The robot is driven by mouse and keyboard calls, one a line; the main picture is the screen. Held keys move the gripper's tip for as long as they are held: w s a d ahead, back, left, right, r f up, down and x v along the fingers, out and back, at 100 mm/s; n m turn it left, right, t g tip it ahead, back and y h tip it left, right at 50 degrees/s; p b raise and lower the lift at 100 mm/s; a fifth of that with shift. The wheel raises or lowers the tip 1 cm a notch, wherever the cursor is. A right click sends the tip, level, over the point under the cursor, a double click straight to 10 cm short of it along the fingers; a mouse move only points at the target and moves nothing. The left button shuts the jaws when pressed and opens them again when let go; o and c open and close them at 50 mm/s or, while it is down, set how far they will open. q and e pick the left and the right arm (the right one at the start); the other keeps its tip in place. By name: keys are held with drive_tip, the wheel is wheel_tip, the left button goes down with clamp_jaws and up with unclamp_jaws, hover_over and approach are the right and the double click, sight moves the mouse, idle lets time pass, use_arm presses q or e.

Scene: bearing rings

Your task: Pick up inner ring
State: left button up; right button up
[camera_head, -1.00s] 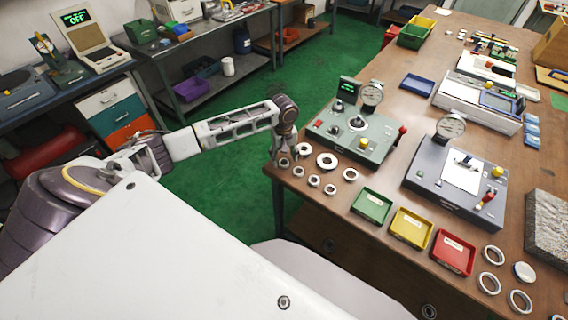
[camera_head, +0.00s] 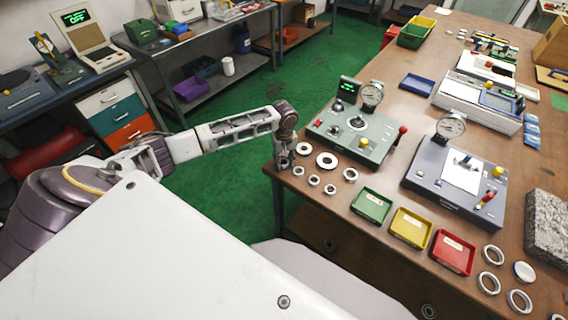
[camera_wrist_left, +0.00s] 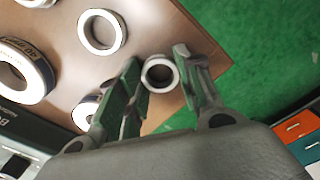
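A small pale metal ring (camera_wrist_left: 147,84), which I take to be an inner ring, lies near the table corner. In the left wrist view it shows between the two fingers of my left gripper (camera_wrist_left: 158,62). The fingers stand apart on either side of it; I cannot tell if they touch it. In the head view my left gripper (camera_head: 283,164) points down at the table's near left corner and hides this ring. Other small rings lie close by, one (camera_head: 298,171) right beside the gripper. My right gripper is not in view.
Larger rings (camera_head: 327,160) and a green-grey gauge device (camera_head: 350,135) stand right of the gripper. Green (camera_head: 371,206), yellow (camera_head: 411,228) and red (camera_head: 453,252) trays line the near table edge. Beyond the corner is open green floor (camera_head: 225,185).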

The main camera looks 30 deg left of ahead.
use_arm(q)
drive_tip(key=c, duration=0.4)
drive_tip(key=shift+r, duration=5.05)
